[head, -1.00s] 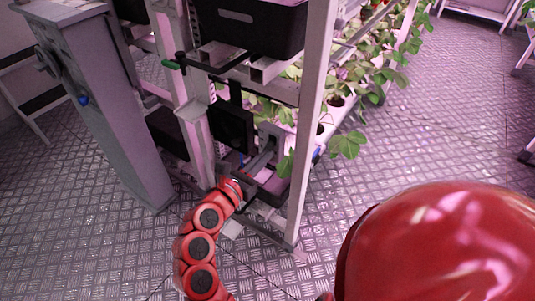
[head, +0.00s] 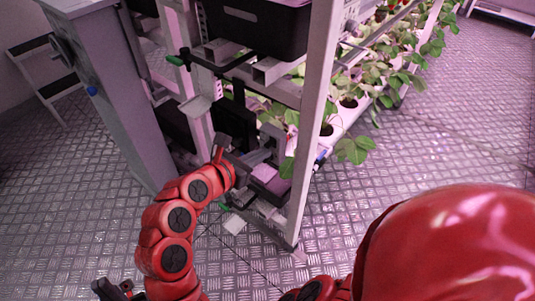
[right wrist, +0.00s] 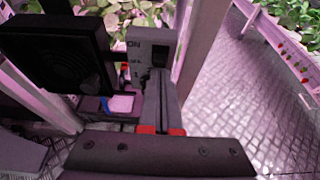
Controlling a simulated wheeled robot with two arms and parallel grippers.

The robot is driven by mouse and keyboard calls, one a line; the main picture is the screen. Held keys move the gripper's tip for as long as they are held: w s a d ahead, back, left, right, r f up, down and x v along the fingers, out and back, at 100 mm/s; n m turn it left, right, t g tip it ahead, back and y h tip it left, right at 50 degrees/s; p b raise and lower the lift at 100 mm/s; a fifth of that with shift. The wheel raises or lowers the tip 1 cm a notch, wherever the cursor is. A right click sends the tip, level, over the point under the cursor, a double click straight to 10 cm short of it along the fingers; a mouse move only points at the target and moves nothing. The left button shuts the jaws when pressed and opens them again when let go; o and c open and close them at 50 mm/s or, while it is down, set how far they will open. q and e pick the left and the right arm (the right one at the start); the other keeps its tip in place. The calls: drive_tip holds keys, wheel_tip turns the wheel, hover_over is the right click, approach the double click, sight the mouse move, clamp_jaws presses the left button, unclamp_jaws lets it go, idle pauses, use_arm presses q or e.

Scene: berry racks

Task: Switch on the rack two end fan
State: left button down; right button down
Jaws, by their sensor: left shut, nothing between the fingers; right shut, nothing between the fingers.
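The end fan is a dark square unit (right wrist: 55,55) on the rack's end, with a round grille in the right wrist view; it also shows in the head view (head: 234,122). Beside it on the right is a light grey switch box (right wrist: 143,42) marked "ON", with a dark rocker (right wrist: 160,54). My right gripper (right wrist: 158,78) is shut and empty, its fingertips in front of the lower part of the box, by the rocker. I cannot tell whether they touch. In the head view it reaches in at the rack end (head: 268,152). My left gripper (head: 116,290) is low at the left, shut and empty.
A pale rack post (head: 312,130) stands right of the switch box. A black crate (head: 262,28) sits above. Potted plants (head: 352,148) line the rack behind. A grey cabinet (head: 105,95) stands at the left. The metal floor (head: 440,140) at the right is clear.

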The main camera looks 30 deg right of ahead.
drive_tip(key=shift+d, duration=0.1)
drive_tip(key=shift+r, duration=0.1)
drive_tip(key=shift+r+p, duration=0.35)
drive_tip(key=shift+r, duration=0.35)
drive_tip(key=shift+r, duration=0.1)
